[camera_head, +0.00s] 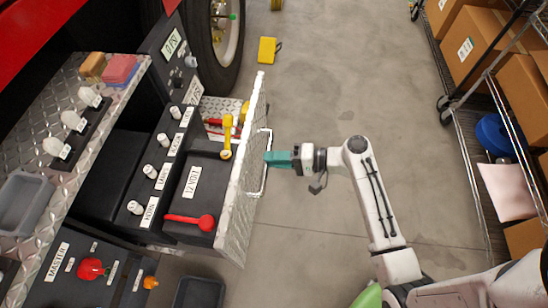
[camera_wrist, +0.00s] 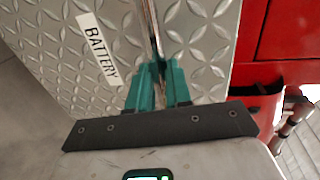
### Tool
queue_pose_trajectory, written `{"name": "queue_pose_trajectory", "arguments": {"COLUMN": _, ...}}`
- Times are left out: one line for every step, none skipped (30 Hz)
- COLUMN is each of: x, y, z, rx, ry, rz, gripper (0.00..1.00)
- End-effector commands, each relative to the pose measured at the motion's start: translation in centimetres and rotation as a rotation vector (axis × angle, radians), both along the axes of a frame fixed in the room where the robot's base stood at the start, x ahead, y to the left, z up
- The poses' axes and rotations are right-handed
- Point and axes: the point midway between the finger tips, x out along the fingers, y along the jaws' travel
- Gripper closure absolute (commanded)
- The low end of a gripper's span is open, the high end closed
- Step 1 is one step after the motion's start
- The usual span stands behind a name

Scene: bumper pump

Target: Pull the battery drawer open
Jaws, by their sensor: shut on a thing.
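The battery drawer's diamond-plate front (camera_head: 236,205) stands out from the cabinet in the head view, and the drawer's inside shows behind it. In it sits a dark box (camera_head: 200,180) with a white label, a red lever (camera_head: 190,220) and a yellow lever (camera_head: 227,137). The drawer front fills much of the wrist view (camera_wrist: 205,60), with a BATTERY label (camera_wrist: 97,48). A bar handle (camera_head: 268,138) runs along the front. My gripper (camera_head: 270,158) is shut on this handle; its teal fingers close around the bar in the wrist view (camera_wrist: 155,85).
Left are a control panel with white knobs (camera_head: 150,171), a red MASTER switch (camera_head: 91,268) and a grey tray (camera_head: 25,203). A wheel (camera_head: 228,30) stands behind the drawer. A yellow block (camera_head: 267,50) lies on the floor. A wire shelf (camera_head: 476,125) stands right; floor between is clear.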

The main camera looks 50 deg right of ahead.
Motion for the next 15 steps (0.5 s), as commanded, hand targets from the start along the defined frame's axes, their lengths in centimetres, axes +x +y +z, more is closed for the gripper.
{"name": "queue_pose_trajectory", "arguments": {"x": -0.26, "y": -0.7, "z": -0.89, "rx": -0.01, "ry": 0.018, "rz": -0.022, "gripper": 0.8}}
{"name": "queue_pose_trajectory", "arguments": {"x": -0.26, "y": -0.71, "z": -0.88, "rx": -0.01, "ry": 0.018, "rz": -0.022, "gripper": 0.77}}
{"name": "queue_pose_trajectory", "arguments": {"x": -0.25, "y": -0.7, "z": -0.86, "rx": -0.01, "ry": 0.017, "rz": -0.021, "gripper": 0.73}}
{"name": "queue_pose_trajectory", "arguments": {"x": -0.24, "y": -0.69, "z": -0.84, "rx": -0.01, "ry": 0.017, "rz": -0.021, "gripper": 0.71}}
{"name": "queue_pose_trajectory", "arguments": {"x": -0.23, "y": -0.66, "z": -0.82, "rx": -0.009, "ry": 0.017, "rz": -0.02, "gripper": 0.68}}
{"name": "queue_pose_trajectory", "arguments": {"x": -0.22, "y": -0.62, "z": -0.78, "rx": -0.01, "ry": 0.016, "rz": -0.019, "gripper": 0.64}}
{"name": "queue_pose_trajectory", "arguments": {"x": -0.21, "y": -0.6, "z": -0.75, "rx": -0.01, "ry": 0.016, "rz": -0.018, "gripper": 0.61}}
{"name": "queue_pose_trajectory", "arguments": {"x": -0.2, "y": -0.57, "z": -0.72, "rx": -0.009, "ry": 0.016, "rz": -0.017, "gripper": 0.58}}
{"name": "queue_pose_trajectory", "arguments": {"x": -0.18, "y": -0.52, "z": -0.68, "rx": -0.009, "ry": 0.014, "rz": -0.016, "gripper": 0.58}}
{"name": "queue_pose_trajectory", "arguments": {"x": -0.16, "y": -0.49, "z": -0.64, "rx": -0.009, "ry": 0.014, "rz": -0.015, "gripper": 0.58}}
{"name": "queue_pose_trajectory", "arguments": {"x": -0.15, "y": -0.46, "z": -0.61, "rx": -0.008, "ry": 0.014, "rz": -0.014, "gripper": 0.58}}
{"name": "queue_pose_trajectory", "arguments": {"x": -0.14, "y": -0.43, "z": -0.56, "rx": -0.008, "ry": 0.012, "rz": -0.012, "gripper": 0.58}}
{"name": "queue_pose_trajectory", "arguments": {"x": -0.12, "y": -0.4, "z": -0.54, "rx": -0.008, "ry": 0.012, "rz": -0.012, "gripper": 0.58}}
{"name": "queue_pose_trajectory", "arguments": {"x": -0.12, "y": -0.38, "z": -0.51, "rx": -0.008, "ry": 0.012, "rz": -0.011, "gripper": 0.58}}
{"name": "queue_pose_trajectory", "arguments": {"x": -0.14, "y": -0.39, "z": -0.48, "rx": -0.008, "ry": 0.011, "rz": -0.01, "gripper": 0.58}}
